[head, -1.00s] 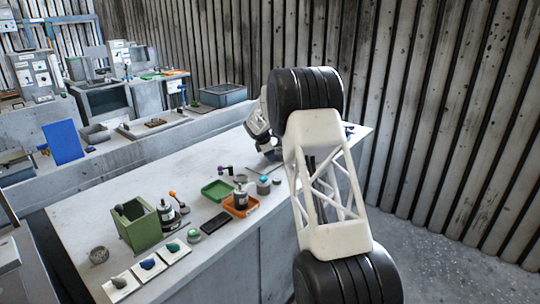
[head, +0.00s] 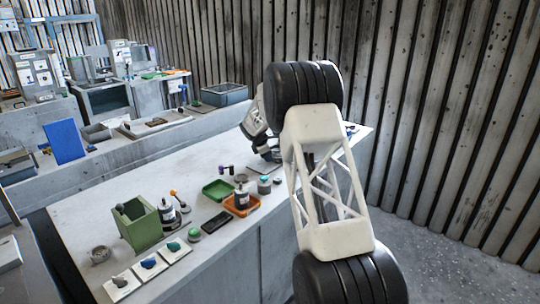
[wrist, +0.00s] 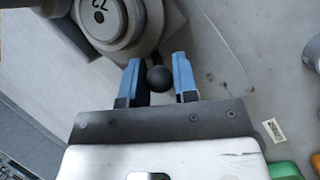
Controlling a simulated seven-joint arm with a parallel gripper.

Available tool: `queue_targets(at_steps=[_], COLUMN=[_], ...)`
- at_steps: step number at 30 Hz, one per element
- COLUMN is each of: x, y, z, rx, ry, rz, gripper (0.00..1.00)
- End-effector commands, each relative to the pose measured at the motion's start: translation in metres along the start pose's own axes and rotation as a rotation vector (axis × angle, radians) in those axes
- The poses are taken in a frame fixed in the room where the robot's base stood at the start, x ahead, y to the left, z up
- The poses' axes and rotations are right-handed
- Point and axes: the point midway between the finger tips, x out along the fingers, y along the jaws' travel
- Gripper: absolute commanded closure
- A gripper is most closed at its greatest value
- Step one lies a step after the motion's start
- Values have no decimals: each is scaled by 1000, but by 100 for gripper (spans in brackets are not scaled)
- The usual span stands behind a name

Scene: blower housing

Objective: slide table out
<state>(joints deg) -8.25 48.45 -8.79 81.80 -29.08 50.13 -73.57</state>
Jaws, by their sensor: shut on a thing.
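In the wrist view, my gripper (wrist: 158,82) has its two blue fingers on either side of a small black ball knob (wrist: 158,77), and it is shut on it. The knob sits at the front of a grey machine (wrist: 104,20) with a round stepped part marked with dark figures. I take this to be the slide table's machine, but its table cannot be made out clearly. In the head view, my gripper (head: 268,152) is low over the far right part of the bench. The knob is too small or hidden there, and my arm covers part of the area.
The grey bench (head: 110,200) holds a green bin (head: 140,225), a green tray (head: 216,190), an orange tray (head: 242,205), a black flat object (head: 216,222) and several small parts. They lie left of my gripper. A corrugated wall (head: 440,110) stands behind.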

Motion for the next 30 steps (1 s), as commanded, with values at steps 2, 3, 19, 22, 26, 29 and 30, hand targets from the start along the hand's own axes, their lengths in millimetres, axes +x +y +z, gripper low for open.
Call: queue_targets(at_steps=[2,3,19,22,26,29,30], x=[-5,-6,-34,-39,-41,-42,-42], y=[-5,-8,-43,-49,-54,-54,-54], z=[-7,-10,-58,-66,-71,-72,-72], rx=[-1,-1,-2,-1,0,0,1], ry=[1,1,0,0,0,0,0], rz=[1,0,1,2,1,0,0], gripper=[100,100,100,100,100,100,100])
